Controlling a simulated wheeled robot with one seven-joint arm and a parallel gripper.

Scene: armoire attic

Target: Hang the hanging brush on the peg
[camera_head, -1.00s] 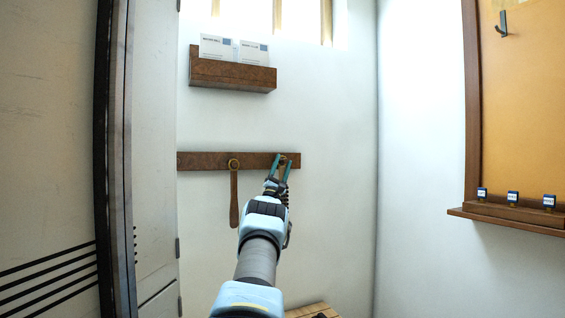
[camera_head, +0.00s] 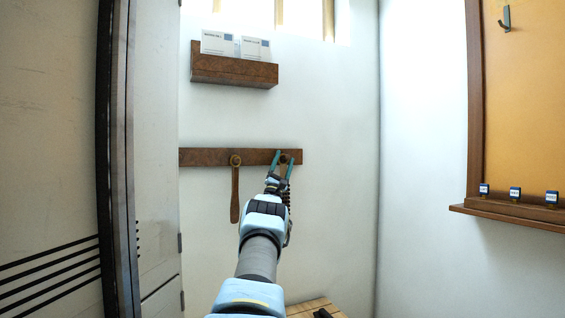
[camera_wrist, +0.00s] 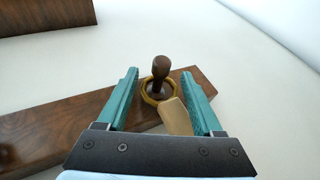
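A dark wooden peg (camera_wrist: 160,72) stands out from the brown rail (camera_head: 210,156) on the wall. A brass-coloured ring (camera_wrist: 148,91) appears to be around the peg's base. A tan handle-like piece (camera_wrist: 175,116), seemingly of the hanging brush, runs from the ring down between my fingers. The rest of it is hidden behind my gripper. My gripper (camera_wrist: 164,84) is open, with its teal fingers on either side of the peg and the tan piece, apparently touching neither. In the head view, my gripper (camera_head: 284,156) is at the rail's right end.
A brown long-handled item (camera_head: 235,195) hangs by a ring on the rail's left peg. A wooden shelf box (camera_head: 235,73) with cards is above. A cabinet door (camera_head: 155,150) stands at left. The wall right of the rail is bare.

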